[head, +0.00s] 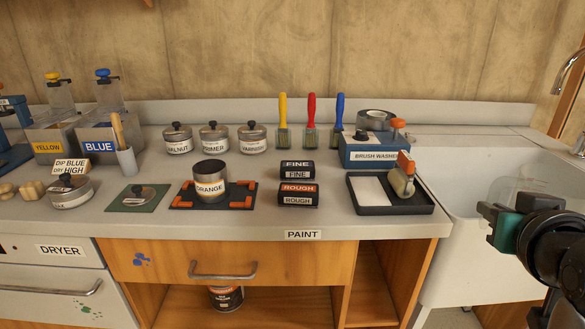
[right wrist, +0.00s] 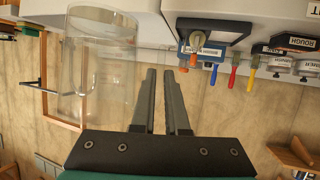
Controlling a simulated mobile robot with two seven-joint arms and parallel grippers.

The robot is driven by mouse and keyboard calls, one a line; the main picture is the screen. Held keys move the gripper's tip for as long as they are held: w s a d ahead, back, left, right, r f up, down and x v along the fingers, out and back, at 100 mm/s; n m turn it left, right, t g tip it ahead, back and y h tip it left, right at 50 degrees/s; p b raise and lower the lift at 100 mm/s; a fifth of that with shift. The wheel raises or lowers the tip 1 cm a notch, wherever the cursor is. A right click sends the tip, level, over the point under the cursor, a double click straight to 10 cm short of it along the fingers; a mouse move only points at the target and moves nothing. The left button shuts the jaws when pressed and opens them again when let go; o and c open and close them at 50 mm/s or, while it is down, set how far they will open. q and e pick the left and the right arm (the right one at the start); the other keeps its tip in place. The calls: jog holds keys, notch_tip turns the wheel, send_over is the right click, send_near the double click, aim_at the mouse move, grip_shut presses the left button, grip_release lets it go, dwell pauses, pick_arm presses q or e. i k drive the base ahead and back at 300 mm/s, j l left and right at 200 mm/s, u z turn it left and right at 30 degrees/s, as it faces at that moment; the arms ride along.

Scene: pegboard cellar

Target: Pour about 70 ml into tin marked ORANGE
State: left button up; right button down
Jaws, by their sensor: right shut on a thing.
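The tin marked ORANGE (head: 210,188) stands upright and open on a black mat (head: 242,203) with orange corner pieces. Its inside looks dark, and its contents cannot be made out. My right gripper (head: 492,227) is over the sink at the right. It is shut on a clear jug (head: 520,187), which shows faintly in the head view and large beside the fingers in the right wrist view (right wrist: 98,65). The fingers are close together at the jug's side, where its handle is hard to see. I cannot tell the liquid level in it. My left gripper is not in view.
A green mat (head: 120,197) with a lid is left of the tin. Lidded tins (head: 214,138) stand behind.

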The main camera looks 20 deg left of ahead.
aim_at(210, 177)
jog(key=k+j+u, duration=0.3)
jog(key=k+j, duration=0.35)
jog(key=u, duration=1.95)
